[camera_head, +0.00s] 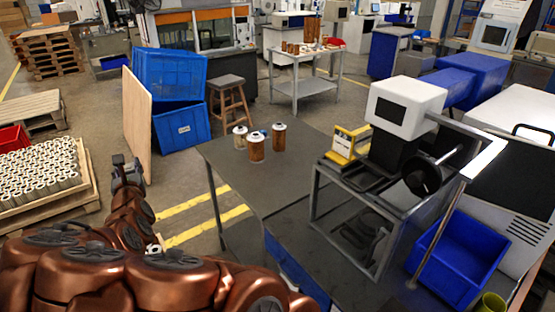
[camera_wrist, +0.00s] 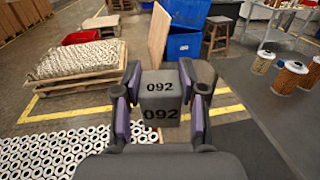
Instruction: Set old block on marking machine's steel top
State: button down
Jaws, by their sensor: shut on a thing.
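A grey block (camera_wrist: 160,98) marked 092 on two faces sits between the purple-padded fingers of my gripper (camera_wrist: 160,80) in the wrist view. The fingers are shut on its left and right sides. What looks like the marking machine, with a white head (camera_head: 405,103), stands at the right. Below it is a grey metal-framed stand (camera_head: 330,176) with a dark top that partly carries other items.
Three brown filter cartridges (camera_head: 256,147) stand on the dark table (camera_head: 228,158). A yellow and white device (camera_head: 342,146) sits beside the machine. A pallet of cartridges (camera_head: 97,200) is at left.

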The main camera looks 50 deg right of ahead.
jog(key=w+d+f+m+g+h+b, duration=0.25)
jog(key=d+f+b, duration=0.45)
jog(key=d, duration=0.6)
jog(key=m+g+h+b, duration=0.5)
jog(key=h+b, duration=0.1)
jog(key=b, duration=0.4)
send_near(280, 145)
jog(key=w+d+r, duration=0.2)
jog(key=r, duration=0.1)
jog(key=d+r, duration=0.1)
jog(key=d, duration=0.1)
jog(key=shift+w+d+r, duration=0.1)
jog(key=shift+w+r, duration=0.2)
jog(key=shift+w, duration=0.1)
jog(key=shift+w+d+f+p, duration=0.15)
jog(key=shift+w+d+p, duration=0.1)
jog(key=shift+d+p, duration=0.35)
jog(key=shift+d+f+p, duration=0.1)
jog(key=shift+f+p, duration=0.25)
jog(key=shift+f, duration=1.35)
jog(key=shift+f+b, duration=0.2)
jog(key=shift+b, duration=0.15)
